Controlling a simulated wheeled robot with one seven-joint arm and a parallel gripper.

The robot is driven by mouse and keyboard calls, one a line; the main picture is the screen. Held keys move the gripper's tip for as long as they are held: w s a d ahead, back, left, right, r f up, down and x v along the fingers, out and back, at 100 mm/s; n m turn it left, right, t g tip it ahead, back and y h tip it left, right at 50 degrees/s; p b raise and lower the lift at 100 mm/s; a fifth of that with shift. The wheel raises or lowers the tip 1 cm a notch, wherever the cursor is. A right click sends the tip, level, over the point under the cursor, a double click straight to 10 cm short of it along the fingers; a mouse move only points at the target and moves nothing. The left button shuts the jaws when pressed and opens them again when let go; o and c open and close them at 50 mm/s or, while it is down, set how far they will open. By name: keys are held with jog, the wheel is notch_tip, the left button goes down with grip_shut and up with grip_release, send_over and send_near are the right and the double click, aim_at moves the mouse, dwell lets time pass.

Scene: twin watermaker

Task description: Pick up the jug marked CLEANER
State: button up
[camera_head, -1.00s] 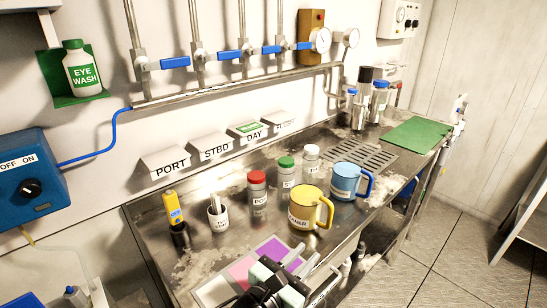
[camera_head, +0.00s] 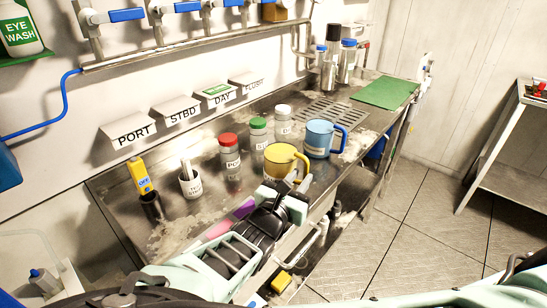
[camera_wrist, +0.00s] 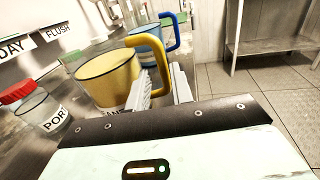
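The yellow jug (camera_head: 280,161) stands upright on the steel bench. Its label is partly hidden now; the wrist view shows only a few of its letters on the jug (camera_wrist: 108,82). Its handle points toward my gripper. My gripper (camera_head: 294,185) is right at the handle side of the jug. In the wrist view my gripper's (camera_wrist: 160,86) fingers are apart, one on each side of the yellow handle. A gap seems to show between fingers and handle. I cannot tell whether either finger touches it.
A blue jug (camera_head: 320,138) stands just behind and right of the yellow one. Red-lidded (camera_head: 229,155), green-lidded (camera_head: 258,137) and white-lidded (camera_head: 283,122) bottles stand to the left and behind.

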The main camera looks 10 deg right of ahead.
aim_at(305, 174)
jog(key=b+x, duration=0.2)
jog(key=x, duration=0.2)
jog(key=shift+d+f+b, duration=0.15)
jog(key=shift+d+b, duration=0.15)
jog(key=shift+b, duration=0.05)
jog(key=shift+w+d, duration=0.2)
jog(key=shift+w, duration=0.1)
jog(key=shift+c, duration=0.2)
grip_shut()
dwell(0.7)
